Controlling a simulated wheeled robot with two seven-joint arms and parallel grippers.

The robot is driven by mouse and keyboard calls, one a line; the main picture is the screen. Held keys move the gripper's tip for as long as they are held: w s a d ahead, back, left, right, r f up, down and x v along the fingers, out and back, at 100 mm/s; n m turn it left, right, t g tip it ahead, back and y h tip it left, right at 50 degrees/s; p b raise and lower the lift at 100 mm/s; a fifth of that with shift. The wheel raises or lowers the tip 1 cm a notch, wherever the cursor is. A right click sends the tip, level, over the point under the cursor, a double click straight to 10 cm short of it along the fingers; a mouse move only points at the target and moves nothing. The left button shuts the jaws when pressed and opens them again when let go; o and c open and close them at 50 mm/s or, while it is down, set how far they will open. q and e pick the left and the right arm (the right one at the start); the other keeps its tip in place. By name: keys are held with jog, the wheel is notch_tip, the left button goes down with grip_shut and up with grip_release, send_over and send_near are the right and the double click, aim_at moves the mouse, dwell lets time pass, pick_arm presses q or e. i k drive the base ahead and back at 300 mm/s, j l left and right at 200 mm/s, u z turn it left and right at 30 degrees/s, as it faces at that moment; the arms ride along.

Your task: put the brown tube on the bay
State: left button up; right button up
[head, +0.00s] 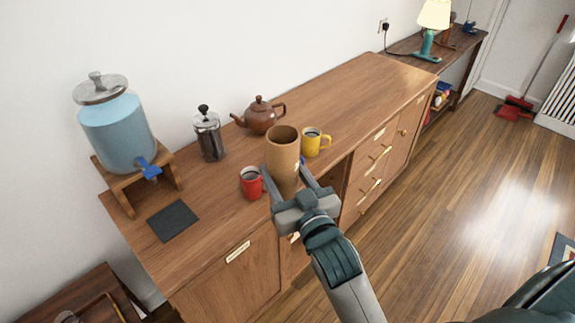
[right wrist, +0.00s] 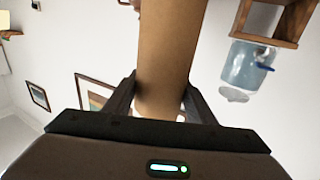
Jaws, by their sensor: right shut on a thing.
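The brown tube (head: 284,147) is upright, with its open end up, in front of the sideboard top in the head view. My right gripper (head: 287,182) is shut on its lower part. In the right wrist view the tube (right wrist: 170,45) runs between the two fingers (right wrist: 160,95). I cannot tell for sure whether its base touches the wood. An open bay (head: 338,177) shows in the sideboard front, left of the drawers, partly hidden behind my gripper. My left gripper is not in view.
A red mug (head: 251,184) stands close left of the tube, a yellow mug (head: 312,143) close right. A teapot (head: 260,115), a French press (head: 209,135), a blue dispenser (head: 115,130) and a dark mat (head: 172,221) are farther left. The sideboard top (head: 350,95) is clear at right.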

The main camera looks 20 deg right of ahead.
aim_at(298, 249)
jog(key=l+u, duration=0.15)
jog(key=l, duration=0.4)
jog(key=l+u, duration=0.1)
jog(key=l, duration=0.4)
jog(key=k+l+u, duration=0.15)
jog(key=l, duration=0.4)
jog(key=l+u, duration=0.15)
jog(key=l, duration=0.4)
jog(key=k+l+u, duration=0.15)
jog(key=l, duration=0.35)
